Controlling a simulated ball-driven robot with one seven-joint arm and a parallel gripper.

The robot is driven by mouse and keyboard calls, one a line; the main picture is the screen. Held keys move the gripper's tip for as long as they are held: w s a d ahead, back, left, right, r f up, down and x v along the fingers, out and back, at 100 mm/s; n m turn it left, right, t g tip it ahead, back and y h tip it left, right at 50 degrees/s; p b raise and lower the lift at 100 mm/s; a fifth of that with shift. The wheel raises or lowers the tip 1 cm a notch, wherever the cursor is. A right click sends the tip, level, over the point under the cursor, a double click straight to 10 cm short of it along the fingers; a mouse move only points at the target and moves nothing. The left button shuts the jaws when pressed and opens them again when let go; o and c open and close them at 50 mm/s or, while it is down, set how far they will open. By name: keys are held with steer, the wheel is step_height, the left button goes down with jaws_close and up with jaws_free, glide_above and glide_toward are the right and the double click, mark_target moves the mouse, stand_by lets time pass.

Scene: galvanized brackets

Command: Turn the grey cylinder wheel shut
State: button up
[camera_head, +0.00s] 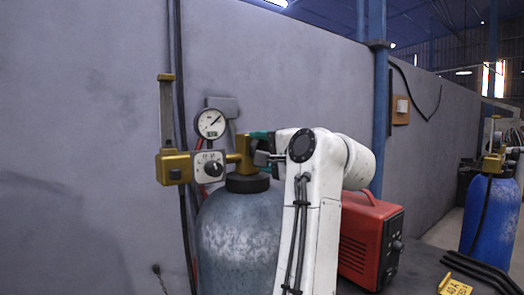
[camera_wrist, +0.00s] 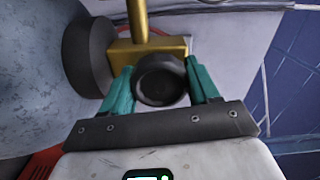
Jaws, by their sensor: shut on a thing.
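The grey cylinder (camera_head: 235,240) stands upright by the wall, with a dark collar and a brass valve (camera_head: 243,155) on top. Its round dark wheel (camera_wrist: 160,80) faces the wrist camera, in front of the brass valve block (camera_wrist: 150,48). My gripper (camera_wrist: 161,84) has its two teal fingers on opposite sides of the wheel, shut on its rim. In the head view my gripper (camera_head: 263,149) is at the right side of the valve, and my white arm hides part of the cylinder. The wheel is mostly hidden there.
A pressure gauge (camera_head: 211,124) and a brass regulator with a knob (camera_head: 213,168) sit left of the valve. A red machine (camera_head: 370,243) stands close behind my arm. A blue cylinder (camera_head: 490,222) is far right. The grey wall (camera_head: 90,120) runs behind.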

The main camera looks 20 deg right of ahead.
steer(key=o, duration=1)
steer(key=b+v, duration=0.4)
steer(key=v, duration=0.6)
steer(key=shift+s+d, duration=0.15)
steer(key=shift+s, duration=0.25)
